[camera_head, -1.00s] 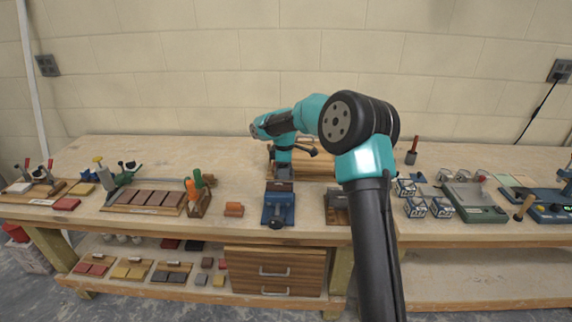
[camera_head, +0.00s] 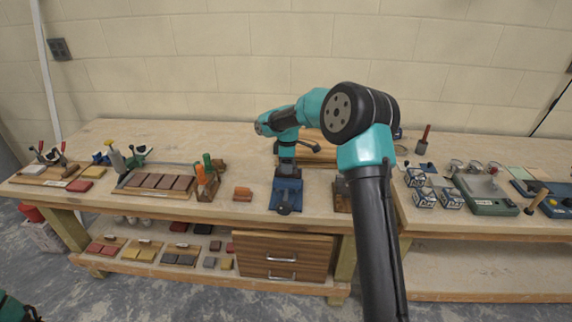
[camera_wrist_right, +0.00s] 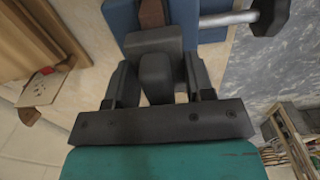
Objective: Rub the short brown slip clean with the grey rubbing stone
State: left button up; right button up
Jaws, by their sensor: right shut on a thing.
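In the right wrist view, my right gripper (camera_wrist_right: 160,64) is shut on the grey rubbing stone (camera_wrist_right: 153,42). The stone's far end is at the blue vise (camera_wrist_right: 123,17), where a short brown slip (camera_wrist_right: 152,12) sits in the vise. The stone hides part of the slip, and I cannot tell whether they touch. In the head view, my right gripper (camera_head: 287,162) points down over the blue vise (camera_head: 286,194) on the bench. The slip does not show there. Only a teal and black part, probably my left arm, shows in the bottom left corner; its gripper is out of view.
A board with several brown slips (camera_head: 157,182), orange-brown blocks (camera_head: 243,194) and a stand with green and orange handles (camera_head: 207,182) are left of the vise. Patterned tubs (camera_head: 423,197) and a green scale-like device (camera_head: 485,196) are at right. Drawers (camera_head: 284,256) are below.

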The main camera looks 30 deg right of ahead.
jog(key=shift+s+d, duration=0.5)
jog(key=shift+d, duration=0.15)
jog(key=shift+s+d+r, duration=0.1)
jog(key=shift+s+d, duration=0.05)
jog(key=shift+d, duration=0.05)
jog(key=shift+r, duration=4)
jog(key=shift+f, duration=0.1)
jog(key=shift+a, duration=0.1)
